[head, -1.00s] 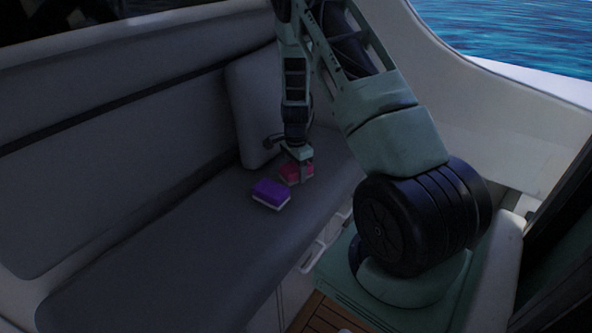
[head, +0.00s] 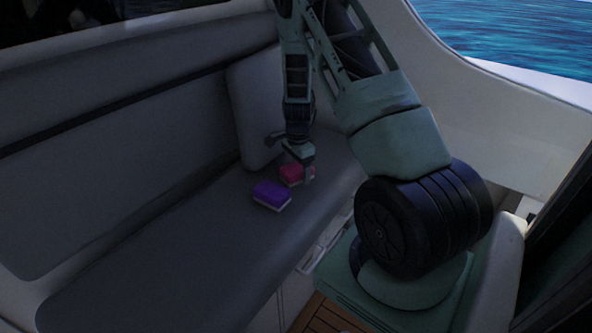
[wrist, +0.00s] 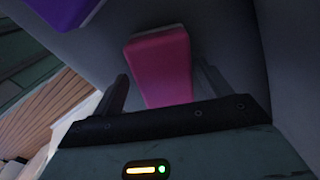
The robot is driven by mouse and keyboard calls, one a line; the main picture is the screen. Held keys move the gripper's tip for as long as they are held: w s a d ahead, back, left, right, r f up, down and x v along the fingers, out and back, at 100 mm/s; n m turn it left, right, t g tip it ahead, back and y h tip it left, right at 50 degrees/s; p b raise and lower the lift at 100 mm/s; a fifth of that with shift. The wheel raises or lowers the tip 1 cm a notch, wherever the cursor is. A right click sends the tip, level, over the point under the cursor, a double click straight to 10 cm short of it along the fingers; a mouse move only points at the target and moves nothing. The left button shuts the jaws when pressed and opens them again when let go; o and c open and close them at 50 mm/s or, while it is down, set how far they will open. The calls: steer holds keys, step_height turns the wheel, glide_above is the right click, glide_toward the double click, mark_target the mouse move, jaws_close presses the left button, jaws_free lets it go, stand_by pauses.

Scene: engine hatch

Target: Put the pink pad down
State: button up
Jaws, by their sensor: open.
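The pink pad (head: 296,175) lies on the grey bench seat, just behind and right of the purple pad. It also shows in the wrist view (wrist: 160,68), between the two fingers with a gap on each side. My gripper (head: 296,170) is directly over the pink pad and open, with its fingers (wrist: 160,90) apart. Part of the pink pad is hidden by my gripper in the head view.
A purple pad (head: 271,195) with a pale underside lies close by on the seat (head: 190,255). A grey cushion (head: 258,115) leans against the backrest behind. The seat's front left is clear. The seat's front edge drops to a wooden floor (head: 325,318).

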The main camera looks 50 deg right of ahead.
mark_target(297, 167)
step_height(297, 167, up, 11)
steer(key=a+r+n+y, duration=0.1)
steer(key=a+r+n, duration=0.25)
steer(key=a, duration=0.65)
steer(key=s+a+r+n, duration=0.1)
steer(key=a+r+n, duration=0.1)
steer(key=a+n, duration=0.5)
steer(key=a+r+n+y, duration=0.1)
steer(key=a+r+n, duration=0.1)
steer(key=a, duration=1)
steer(key=s+a+r+n, duration=0.2)
steer(key=s+a+n, duration=0.5)
steer(key=s, duration=0.3)
steer(key=s+a+r+n+h, duration=0.1)
steer(key=s+a+r+n, duration=0.1)
steer(key=s+a+n, duration=0.6)
steer(key=s+n, duration=0.2)
steer(key=s, duration=0.1)
steer(key=shift+s+r+p, duration=0.25)
steer(key=shift+p, duration=0.15)
steer(key=shift+r, duration=0.15)
step_height(297, 167, up, 7)
steer(key=p, duration=0.7)
steer(key=shift+r+p, duration=0.2)
steer(key=shift+p, duration=0.1)
